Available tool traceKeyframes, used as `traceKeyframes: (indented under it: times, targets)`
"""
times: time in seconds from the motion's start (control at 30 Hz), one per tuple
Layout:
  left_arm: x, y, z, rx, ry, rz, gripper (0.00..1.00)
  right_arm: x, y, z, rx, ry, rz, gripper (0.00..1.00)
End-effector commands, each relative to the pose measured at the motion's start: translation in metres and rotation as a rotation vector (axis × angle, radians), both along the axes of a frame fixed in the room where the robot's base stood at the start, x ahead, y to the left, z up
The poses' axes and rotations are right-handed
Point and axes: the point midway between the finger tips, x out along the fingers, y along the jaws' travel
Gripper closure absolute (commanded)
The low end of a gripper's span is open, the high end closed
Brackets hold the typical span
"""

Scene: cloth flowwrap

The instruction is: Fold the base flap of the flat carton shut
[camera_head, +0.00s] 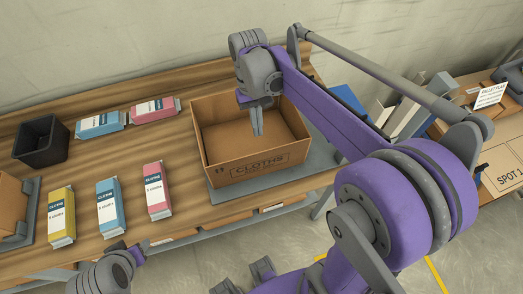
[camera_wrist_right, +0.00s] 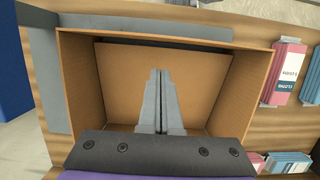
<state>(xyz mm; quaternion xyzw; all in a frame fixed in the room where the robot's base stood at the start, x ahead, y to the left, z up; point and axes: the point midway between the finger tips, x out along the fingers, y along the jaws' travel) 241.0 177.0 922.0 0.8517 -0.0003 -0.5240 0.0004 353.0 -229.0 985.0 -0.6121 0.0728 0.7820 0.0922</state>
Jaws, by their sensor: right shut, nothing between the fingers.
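The carton (camera_head: 240,172), brown and marked CLOTHS, stands erected with its top open on a grey plate (camera_head: 318,165). My right gripper (camera_head: 258,130) reaches down into it, fingers shut together and empty. In the right wrist view the carton wall (camera_wrist_right: 80,75) surrounds the shut fingers (camera_wrist_right: 158,75). A brown base panel (camera_wrist_right: 200,75) lies behind the fingers inside the carton; I cannot tell whether they touch it or whether it lies fully flat. My left gripper (camera_head: 141,246) is partly in view at the table's front edge, its fingers too small to judge.
Yellow (camera_head: 61,216), blue (camera_head: 109,207) and pink (camera_head: 157,190) cloth packs lie left of the carton. Another blue (camera_head: 100,124) and pink pack (camera_head: 155,110) lie behind them. A black bin (camera_head: 41,141) stands at left. Bare wood separates the pack rows.

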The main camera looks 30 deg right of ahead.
Motion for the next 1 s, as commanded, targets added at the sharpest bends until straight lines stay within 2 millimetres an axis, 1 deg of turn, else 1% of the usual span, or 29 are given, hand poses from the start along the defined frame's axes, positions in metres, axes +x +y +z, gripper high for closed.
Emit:
traceKeyframes:
  times: [0.03, 0.1, 0.3, 0.4, 0.5, 0.7, 1.0]
  targets:
    - [0.0, 0.0, -0.002, 0.0, 0.001, 0.0, 0.5, -0.003, 0.001, -0.012, 0.0, 0.0, 0.0, 1.0]
    - [-0.001, 0.0, -0.003, 0.0, 0.001, 0.0, 0.5, -0.006, 0.002, -0.028, 0.0, 0.0, 0.0, 1.0]
    - [-0.002, 0.0, -0.006, 0.0, 0.003, 0.0, 0.5, -0.016, 0.004, -0.067, 0.0, -0.001, 0.0, 1.0]
    - [-0.002, 0.0, -0.006, 0.0, 0.003, 0.0, 0.5, -0.019, 0.005, -0.082, 0.0, -0.001, 0.0, 1.0]
    - [-0.002, 0.0, -0.007, 0.0, 0.004, 0.0, 0.5, -0.022, 0.005, -0.093, 0.0, -0.001, 0.0, 1.0]
    - [-0.002, 0.0, -0.007, 0.0, 0.004, 0.0, 0.5, -0.024, 0.006, -0.102, 0.0, -0.001, 0.0, 1.0]
    - [-0.002, 0.0, -0.008, 0.0, 0.004, 0.0, 0.5, -0.025, 0.006, -0.103, -0.001, -0.004, 0.0, 1.0]
